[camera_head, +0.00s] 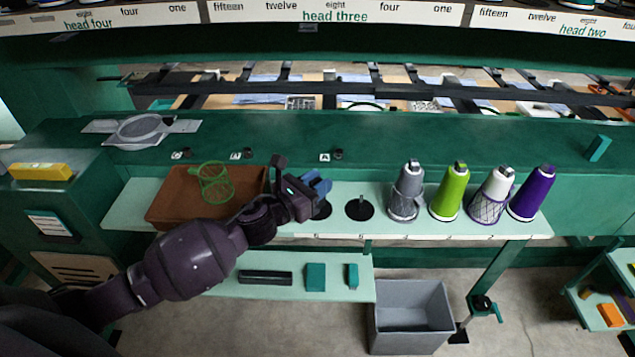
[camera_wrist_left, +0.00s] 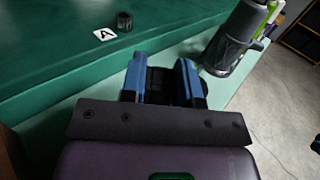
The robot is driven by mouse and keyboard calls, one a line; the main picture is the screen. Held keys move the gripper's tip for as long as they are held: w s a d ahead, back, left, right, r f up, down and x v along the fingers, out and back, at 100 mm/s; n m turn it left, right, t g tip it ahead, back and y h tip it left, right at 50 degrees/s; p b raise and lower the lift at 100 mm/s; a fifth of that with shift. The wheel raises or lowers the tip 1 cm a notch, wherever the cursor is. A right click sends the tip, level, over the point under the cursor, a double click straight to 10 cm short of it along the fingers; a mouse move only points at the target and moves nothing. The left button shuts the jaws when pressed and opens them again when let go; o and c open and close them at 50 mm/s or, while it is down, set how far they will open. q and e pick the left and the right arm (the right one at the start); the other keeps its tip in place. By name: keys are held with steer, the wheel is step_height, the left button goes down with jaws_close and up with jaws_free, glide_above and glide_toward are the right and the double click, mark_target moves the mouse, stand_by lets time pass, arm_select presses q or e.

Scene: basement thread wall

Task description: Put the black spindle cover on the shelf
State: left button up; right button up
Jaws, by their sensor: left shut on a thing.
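My left gripper (camera_head: 318,186), with blue fingers, is over the upper pale-green shelf (camera_head: 378,231), beside a black spindle base (camera_head: 360,209). In the left wrist view the gripper (camera_wrist_left: 162,82) is shut on a dark thing, the black spindle cover (camera_wrist_left: 162,86), seen between the fingers. The cover is mostly hidden by the gripper in the head view. Another dark base (camera_head: 322,211) shows just below the fingers; I cannot tell whether the cover touches it. A lower pale-green shelf (camera_head: 330,289) lies underneath. My right gripper is not in view.
Several thread cones stand right of the bases, the nearest a grey cone (camera_head: 405,190). A brown tray (camera_head: 165,206) with a green mesh basket (camera_head: 213,183) is left. The lower shelf holds a black bar (camera_head: 265,277) and teal blocks (camera_head: 315,276). A grey bin (camera_head: 411,318) stands below.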

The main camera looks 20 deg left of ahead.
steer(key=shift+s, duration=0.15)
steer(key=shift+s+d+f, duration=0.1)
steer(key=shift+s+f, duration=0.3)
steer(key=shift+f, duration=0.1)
arm_select(q)
steer(key=shift+f, duration=0.25)
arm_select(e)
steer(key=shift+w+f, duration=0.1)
arm_select(q)
steer(key=shift+f, duration=0.1)
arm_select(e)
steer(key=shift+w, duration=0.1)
arm_select(q)
steer(key=o, duration=0.7)
steer(key=shift+o, duration=1.3)
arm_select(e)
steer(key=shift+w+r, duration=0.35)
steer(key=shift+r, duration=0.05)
